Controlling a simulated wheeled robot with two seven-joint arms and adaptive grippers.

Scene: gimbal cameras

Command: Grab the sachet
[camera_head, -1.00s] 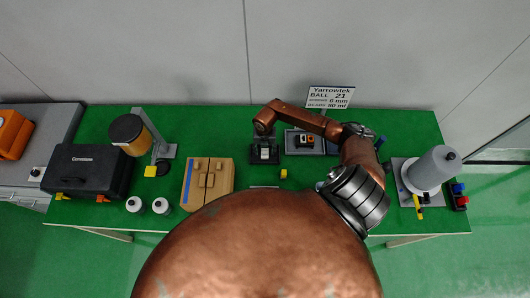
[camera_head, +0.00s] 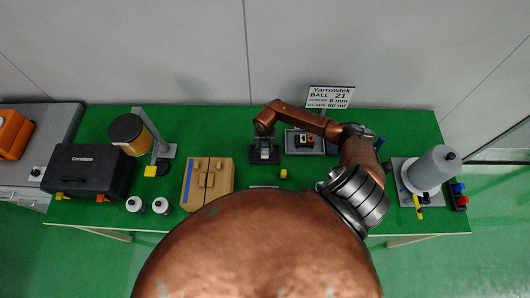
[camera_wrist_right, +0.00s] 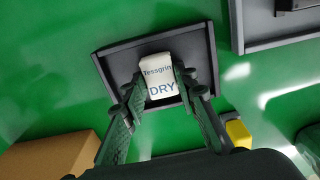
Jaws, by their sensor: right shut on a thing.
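The sachet (camera_wrist_right: 160,80) is small and white with the printed words "Tessgrin" and "DRY". In the right wrist view it lies over a dark square tray (camera_wrist_right: 199,48). My right gripper (camera_wrist_right: 162,98) has its two fingers on either side of the sachet and is shut on it. In the head view the right arm reaches over the green table, and the gripper is small above the dark tray (camera_head: 254,159). I cannot tell whether the sachet is lifted clear of the tray. My left gripper is not in view.
A tan box (camera_head: 222,184) stands left of the tray, and a grey tray (camera_head: 291,147) with small parts lies to its right. A small yellow block (camera_head: 283,174) is in front. A sign (camera_head: 330,97) stands behind.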

